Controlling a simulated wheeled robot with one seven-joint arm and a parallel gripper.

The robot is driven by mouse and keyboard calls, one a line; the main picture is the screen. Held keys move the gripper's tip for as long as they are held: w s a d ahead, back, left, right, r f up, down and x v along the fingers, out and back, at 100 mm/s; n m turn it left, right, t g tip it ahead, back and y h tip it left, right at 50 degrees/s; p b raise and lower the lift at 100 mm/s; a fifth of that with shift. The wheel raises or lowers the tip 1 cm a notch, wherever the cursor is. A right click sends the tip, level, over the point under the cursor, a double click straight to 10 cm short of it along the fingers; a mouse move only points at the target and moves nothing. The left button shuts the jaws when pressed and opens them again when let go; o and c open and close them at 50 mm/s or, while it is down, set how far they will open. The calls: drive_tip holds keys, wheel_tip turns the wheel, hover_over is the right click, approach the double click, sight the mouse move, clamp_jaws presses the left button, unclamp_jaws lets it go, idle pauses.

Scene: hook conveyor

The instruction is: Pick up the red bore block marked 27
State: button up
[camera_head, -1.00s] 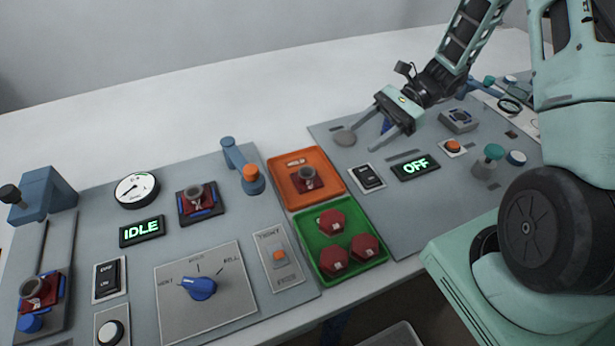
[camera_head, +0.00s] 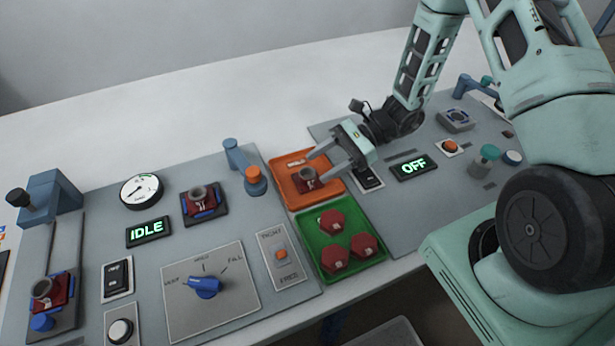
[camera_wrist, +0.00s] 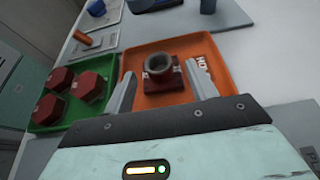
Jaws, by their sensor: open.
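A red bore block (camera_head: 306,182) with a grey ring on top sits in the orange tray (camera_head: 281,182) marked HOLD. In the wrist view the same block (camera_wrist: 169,87) shows between the two fingers. My gripper (camera_wrist: 161,70) is open and empty; from this view I cannot tell how far above the block the fingertips are. Two similar red bore blocks stand on the left panel: one in a blue-edged square fixture (camera_head: 219,209), one at the slider (camera_head: 59,297). I cannot read the number 27 on any of them.
A green tray (camera_head: 309,233) with several red hexagonal pieces adjoins the orange tray in front. A blue post with an orange knob (camera_head: 253,181) stands close to its left. A switch (camera_head: 370,177) and an OFF display (camera_head: 413,167) lie right.

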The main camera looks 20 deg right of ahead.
sight(300, 177)
drive_tip(key=p+x, duration=0.1)
drive_tip(key=x, duration=0.3)
drive_tip(key=shift+s+a, duration=0.1)
drive_tip(key=shift+a, duration=0.25)
drive_tip(key=c, duration=0.8)
